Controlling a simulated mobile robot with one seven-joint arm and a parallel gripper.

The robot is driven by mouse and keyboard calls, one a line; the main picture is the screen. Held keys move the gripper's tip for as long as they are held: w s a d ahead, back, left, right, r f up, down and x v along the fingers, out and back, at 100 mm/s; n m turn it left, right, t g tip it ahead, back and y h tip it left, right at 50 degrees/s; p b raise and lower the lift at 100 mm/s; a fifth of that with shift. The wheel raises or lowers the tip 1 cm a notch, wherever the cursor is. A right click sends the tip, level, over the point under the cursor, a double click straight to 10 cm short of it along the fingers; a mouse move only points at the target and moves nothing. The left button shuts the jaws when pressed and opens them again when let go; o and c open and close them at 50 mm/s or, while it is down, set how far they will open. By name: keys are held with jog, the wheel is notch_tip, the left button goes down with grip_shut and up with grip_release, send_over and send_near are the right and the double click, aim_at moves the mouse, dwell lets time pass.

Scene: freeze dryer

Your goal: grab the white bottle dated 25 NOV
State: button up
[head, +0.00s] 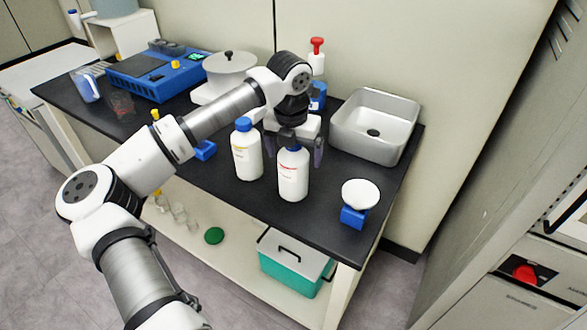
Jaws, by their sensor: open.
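Two white bottles with blue caps stand upright on the black bench top. The left white bottle (247,157) has a yellowish label band. The right white bottle (293,178) has a red label band. The printing on both is too small to read, so I cannot tell which is dated 25 NOV. My gripper (297,150) is open, at the top of the right bottle, with a dark finger on its right side. The gripper hides part of that bottle's cap. I cannot tell whether the fingers touch it.
A grey metal basin (348,133) stands behind to the right. A blue scale with a white round pan (360,194) is near the front right edge. A white round device (229,67) and a blue instrument (155,78) are farther left. A teal box (291,272) sits on the lower shelf.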

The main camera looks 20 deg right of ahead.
jog(key=shift+c, duration=0.4)
jog(key=shift+r, duration=0.1)
jog(key=c, duration=1.7)
jog(key=shift+r, duration=0.1)
jog(key=shift+c, duration=0.2)
